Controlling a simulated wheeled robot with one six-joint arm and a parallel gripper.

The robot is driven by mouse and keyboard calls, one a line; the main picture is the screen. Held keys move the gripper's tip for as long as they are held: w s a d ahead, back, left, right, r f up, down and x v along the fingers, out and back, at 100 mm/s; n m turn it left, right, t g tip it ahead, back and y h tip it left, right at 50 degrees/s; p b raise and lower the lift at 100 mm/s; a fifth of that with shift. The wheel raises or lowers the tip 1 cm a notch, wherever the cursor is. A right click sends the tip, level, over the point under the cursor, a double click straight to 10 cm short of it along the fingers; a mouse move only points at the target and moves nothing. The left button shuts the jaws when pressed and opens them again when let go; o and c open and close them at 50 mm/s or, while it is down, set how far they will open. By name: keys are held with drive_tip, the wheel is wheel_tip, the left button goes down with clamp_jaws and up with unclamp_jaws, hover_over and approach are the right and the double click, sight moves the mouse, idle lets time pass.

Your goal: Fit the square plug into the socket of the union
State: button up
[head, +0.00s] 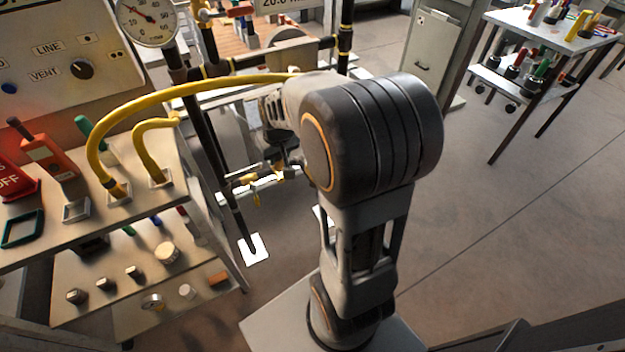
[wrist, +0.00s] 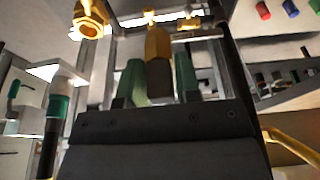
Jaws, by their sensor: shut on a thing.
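In the wrist view my gripper (wrist: 160,78) is shut on the square plug (wrist: 157,45), a brass-yellow piece with a dark lower part. A green finger pad stands on each side of it. The plug points up in the picture, away from my gripper. A brass fitting with a round opening (wrist: 90,18), which looks like the union, is at the upper left, apart from the plug. The plug's tip overlaps the pipework behind it, and I cannot tell whether they touch. In the head view my arm hides the plug and most of my gripper.
Brass fittings (head: 255,183) show left of my arm in the head view. A yellow hose (head: 185,90) arches over the left bench (head: 170,198), which holds several tools. Dark pipes run behind my arm. The floor (head: 490,220) at right is clear, with a tool cart (head: 555,38) beyond.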

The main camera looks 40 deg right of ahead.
drive_tip(key=w+d+f+b, duration=0.1)
drive_tip(key=d+f, duration=0.1)
drive_tip(key=d, duration=0.2)
drive_tip(key=w+d+f+b, duration=0.1)
drive_tip(key=d+f+b, duration=0.1)
drive_tip(key=d, duration=0.3)
drive_tip(key=w+d+f+b, duration=0.1)
drive_tip(key=d+f+b, duration=0.1)
drive_tip(key=d, duration=0.3)
drive_tip(key=shift+x, duration=0.85)
drive_tip(key=shift+w+d+f, duration=0.1)
drive_tip(key=shift+d+f, duration=0.15)
drive_tip(key=shift+f, duration=0.25)
wheel_tip(320, 180, down, 3)
drive_tip(key=shift+f+b, duration=0.1)
drive_tip(key=shift+b, duration=0.35)
clamp_jaws()
drive_tip(key=shift+f, duration=0.2)
drive_tip(key=o, duration=0.7)
unclamp_jaws()
drive_tip(key=shift+f, duration=0.1)
drive_tip(key=o, duration=0.3)
